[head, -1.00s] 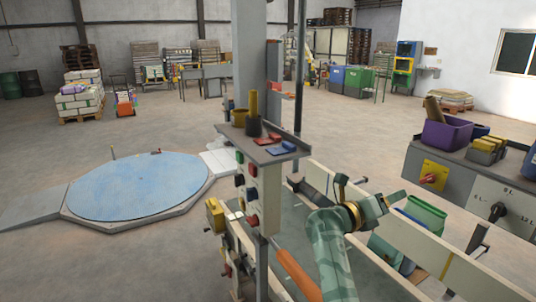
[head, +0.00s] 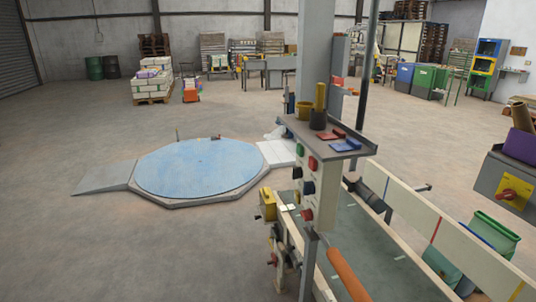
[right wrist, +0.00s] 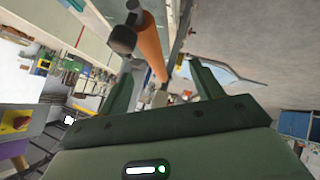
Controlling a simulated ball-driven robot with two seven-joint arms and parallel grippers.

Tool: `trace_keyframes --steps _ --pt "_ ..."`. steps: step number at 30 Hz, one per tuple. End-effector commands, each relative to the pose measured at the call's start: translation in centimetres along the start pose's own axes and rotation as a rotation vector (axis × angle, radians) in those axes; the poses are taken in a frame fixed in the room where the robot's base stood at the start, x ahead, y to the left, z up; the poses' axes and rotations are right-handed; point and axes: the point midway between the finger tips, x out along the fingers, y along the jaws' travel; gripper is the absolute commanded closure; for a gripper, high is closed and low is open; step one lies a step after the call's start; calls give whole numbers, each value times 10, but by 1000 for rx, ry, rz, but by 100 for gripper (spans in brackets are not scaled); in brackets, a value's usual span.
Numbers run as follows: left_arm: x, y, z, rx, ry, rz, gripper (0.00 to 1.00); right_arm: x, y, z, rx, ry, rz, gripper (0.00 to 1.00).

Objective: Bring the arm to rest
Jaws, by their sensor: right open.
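My right gripper (right wrist: 165,78) shows in the right wrist view, with its two green fingers spread apart and nothing between them. Behind the fingers an orange roller (right wrist: 149,45) runs through the picture; it also shows at the lower right of the head view (head: 347,274). No part of my right arm shows in the head view now. My left gripper is in neither view.
The sack filler's control post (head: 309,185) and its small shelf (head: 328,137) stand right of centre. A conveyor with a pale side rail (head: 440,225) runs right. A blue turntable (head: 203,167) lies left. Open floor (head: 100,240) fills the lower left.

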Motion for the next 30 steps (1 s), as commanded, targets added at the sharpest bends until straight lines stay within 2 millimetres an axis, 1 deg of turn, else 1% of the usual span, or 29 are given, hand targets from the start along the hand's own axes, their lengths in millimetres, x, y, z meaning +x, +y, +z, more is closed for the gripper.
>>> trace_keyframes --steps 1,3,6,8,9,12,17,20,23,24,26,27,29,30 --pt "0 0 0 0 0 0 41 -10 0 18 -57 -72 11 35" --pt "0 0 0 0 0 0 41 -23 3 40 -134 -173 31 35" --pt "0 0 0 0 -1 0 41 -45 10 69 -234 -309 59 35" --pt "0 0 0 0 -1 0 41 -60 16 84 -291 -388 77 35" --pt "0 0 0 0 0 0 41 -43 4 90 -279 -382 50 35" --pt "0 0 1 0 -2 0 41 -17 -19 107 -265 -387 -1 35" --pt "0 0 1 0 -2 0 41 20 -60 142 -235 -403 -86 35" --pt "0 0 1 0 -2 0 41 42 -90 172 -207 -419 -146 35" --pt "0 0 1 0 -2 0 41 62 -126 211 -167 -444 -213 35" --pt "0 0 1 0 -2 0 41 69 -142 230 -146 -457 -242 35" --pt "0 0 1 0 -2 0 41 76 -169 265 -108 -486 -288 35" --pt "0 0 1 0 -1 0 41 78 -188 290 -77 -506 -317 35" --pt "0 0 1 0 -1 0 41 76 -213 328 -29 -539 -355 35" --pt "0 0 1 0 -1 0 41 72 -227 352 2 -562 -375 35"
